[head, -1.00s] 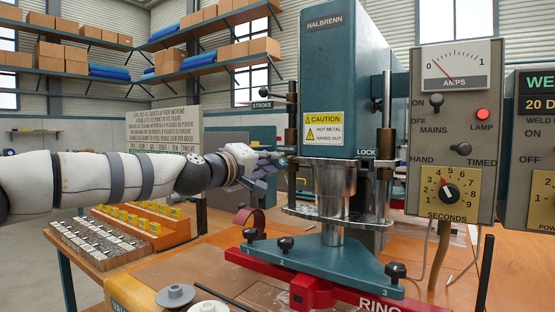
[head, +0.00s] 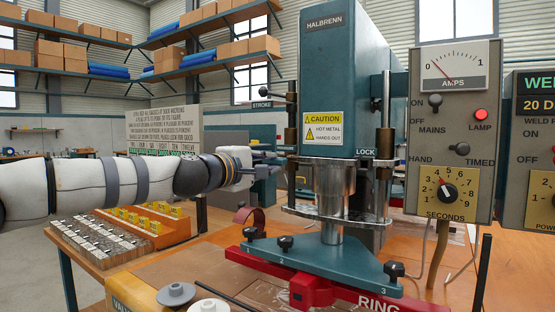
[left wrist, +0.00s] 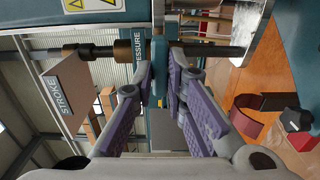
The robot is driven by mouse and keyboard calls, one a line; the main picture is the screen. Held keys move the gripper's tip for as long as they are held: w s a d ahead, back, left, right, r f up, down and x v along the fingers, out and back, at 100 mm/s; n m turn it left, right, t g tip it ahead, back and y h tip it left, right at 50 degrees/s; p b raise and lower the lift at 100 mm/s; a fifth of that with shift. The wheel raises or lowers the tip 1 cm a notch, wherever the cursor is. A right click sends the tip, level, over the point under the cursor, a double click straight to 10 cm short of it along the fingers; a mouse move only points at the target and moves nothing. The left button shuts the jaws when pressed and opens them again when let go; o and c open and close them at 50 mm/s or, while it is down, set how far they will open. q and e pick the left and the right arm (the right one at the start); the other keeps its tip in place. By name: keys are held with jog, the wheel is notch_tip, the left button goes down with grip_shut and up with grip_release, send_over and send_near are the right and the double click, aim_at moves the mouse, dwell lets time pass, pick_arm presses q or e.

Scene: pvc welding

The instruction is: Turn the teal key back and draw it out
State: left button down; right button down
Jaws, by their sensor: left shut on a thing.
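My left gripper (head: 272,165) reaches in from the left to the left side of the teal press (head: 343,80). In the left wrist view, its purple-padded fingers (left wrist: 163,82) are closed together at the tips on a small teal piece, the teal key (left wrist: 159,58). The key lies in line with the fingers, close to the press's dark rod and brass collar. In the head view the key is not clear behind the gripper. My right gripper is not in view.
The press stands on a teal base plate (head: 325,265) with black knobs. A STROKE sign (left wrist: 62,95) is close to the left fingers in the wrist view. A dark red curved piece (head: 250,216) sits below the gripper. A control box (head: 452,130) stands at the right.

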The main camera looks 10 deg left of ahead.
pick_arm(q)
jog(key=shift+s+a, duration=0.1)
jog(key=shift+s, duration=0.2)
jog(key=shift+p+v, duration=0.5)
jog(key=shift+v, duration=0.8)
jog(key=shift+s+r, duration=0.1)
